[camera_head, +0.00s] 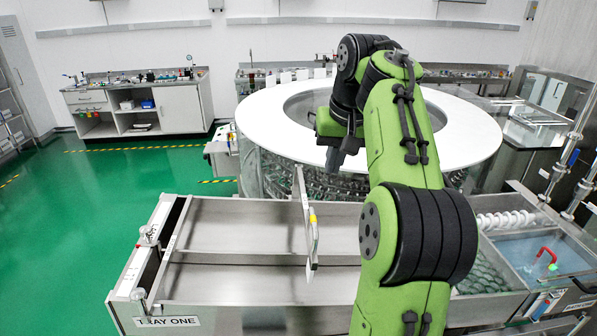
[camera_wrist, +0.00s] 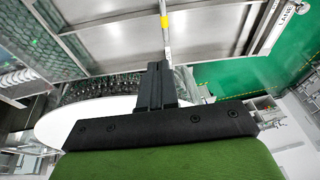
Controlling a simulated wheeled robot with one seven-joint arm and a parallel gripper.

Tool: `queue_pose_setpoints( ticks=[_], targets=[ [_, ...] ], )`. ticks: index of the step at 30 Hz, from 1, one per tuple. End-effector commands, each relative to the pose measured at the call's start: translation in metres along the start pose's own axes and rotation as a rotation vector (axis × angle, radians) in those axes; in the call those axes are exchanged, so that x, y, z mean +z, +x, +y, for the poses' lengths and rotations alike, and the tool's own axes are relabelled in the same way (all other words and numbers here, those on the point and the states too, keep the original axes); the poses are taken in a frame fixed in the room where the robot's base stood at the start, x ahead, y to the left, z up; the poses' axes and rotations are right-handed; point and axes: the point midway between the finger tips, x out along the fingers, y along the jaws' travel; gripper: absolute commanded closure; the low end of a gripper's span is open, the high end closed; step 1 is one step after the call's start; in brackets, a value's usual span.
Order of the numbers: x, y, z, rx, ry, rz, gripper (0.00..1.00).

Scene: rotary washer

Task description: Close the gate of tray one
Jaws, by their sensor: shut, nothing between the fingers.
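Tray one (camera_head: 235,284) is a long steel trough at the lower left, with a "TRAY ONE" label on its front left corner. Its gate (camera_head: 303,204) is a thin upright plate across the trough, with a bar handle (camera_head: 314,238) that has a yellow section. The handle's yellow part also shows in the wrist view (camera_wrist: 164,21), just beyond the fingertips. My gripper (camera_head: 334,160) is shut and empty, pointing down above and behind the gate. In the wrist view my gripper (camera_wrist: 155,68) appears close to the handle; I cannot tell whether they touch.
A large white ring-topped rotary washer (camera_head: 262,119) stands right behind the tray. My arm hides the trough's right part. A basin with a red handle (camera_head: 546,254) and a white coil (camera_head: 506,220) lie at the right. Green floor (camera_head: 110,200) is open at the left.

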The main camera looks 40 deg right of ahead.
Motion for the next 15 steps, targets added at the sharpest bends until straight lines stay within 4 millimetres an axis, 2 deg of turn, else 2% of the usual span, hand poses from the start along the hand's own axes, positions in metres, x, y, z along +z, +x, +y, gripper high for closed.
queue_pose_setpoints(
  ticks=[2,5,15],
  targets=[
    [-0.002,0.0,0.004,-0.001,0.006,0.001,1.0],
    [-0.001,0.014,0.004,0.0,0.006,-0.003,1.0],
    [0.0,0.09,0.002,-0.003,0.004,-0.003,1.0]
  ],
)
